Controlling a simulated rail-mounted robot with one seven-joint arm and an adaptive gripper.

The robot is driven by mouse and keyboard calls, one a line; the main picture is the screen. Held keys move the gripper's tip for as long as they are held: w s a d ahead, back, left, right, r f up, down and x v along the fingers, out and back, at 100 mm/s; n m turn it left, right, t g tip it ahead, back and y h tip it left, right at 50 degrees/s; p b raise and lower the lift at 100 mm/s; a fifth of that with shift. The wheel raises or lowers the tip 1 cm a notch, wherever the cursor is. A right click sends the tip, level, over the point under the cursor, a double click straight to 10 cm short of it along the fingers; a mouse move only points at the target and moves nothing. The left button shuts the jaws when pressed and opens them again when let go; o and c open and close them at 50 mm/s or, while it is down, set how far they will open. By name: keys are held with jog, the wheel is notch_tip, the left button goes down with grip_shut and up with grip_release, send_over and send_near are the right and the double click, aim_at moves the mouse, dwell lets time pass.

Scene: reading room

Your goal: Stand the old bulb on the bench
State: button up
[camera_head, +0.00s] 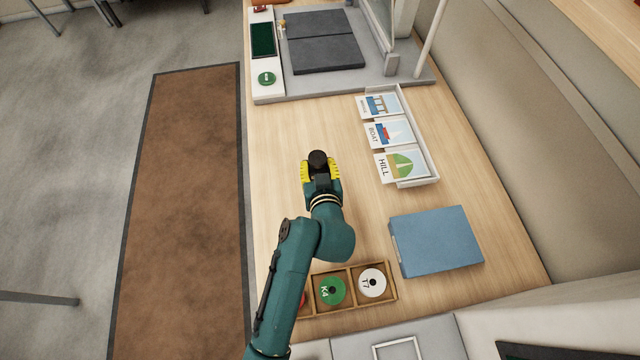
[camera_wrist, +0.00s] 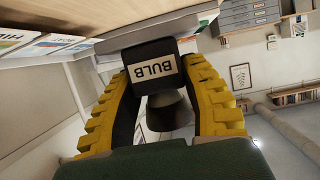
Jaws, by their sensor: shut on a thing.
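The old bulb (camera_head: 318,157) shows as a dark, round-ended piece at the tips of my gripper (camera_head: 321,170). In the wrist view it is a black block-like body with a white label reading BULB (camera_wrist: 153,69), and a dark rounded part shows below the label. The yellow fingers of my gripper (camera_wrist: 165,85) are shut on it from both sides. My gripper is over the middle of the light wood bench (camera_head: 290,130). I cannot tell from these views how far the bulb is above the bench top.
A white rack (camera_head: 433,180) with picture cards stands to the right. A blue box (camera_head: 437,241) lies nearer on the right. A wooden tray (camera_head: 352,305) with labelled discs is at the near end. A grey platform (camera_head: 340,85) with dark pads fills the far end. Bare bench surrounds my gripper.

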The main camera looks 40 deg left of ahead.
jog(key=shift+s+a+f, duration=0.1)
jog(key=shift+a+f, duration=0.3)
jog(key=shift+a, duration=0.35)
jog(key=shift+a+f+n+y, duration=0.1)
jog(key=shift+f+n+y, duration=0.2)
jog(key=shift+f, duration=0.05)
notch_tip(320, 180, down, 9)
jog(key=b, duration=0.3)
jog(key=shift+r, duration=0.1)
jog(key=shift+f, duration=0.2)
jog(key=o, duration=1.1)
jog(key=shift+o, duration=0.2)
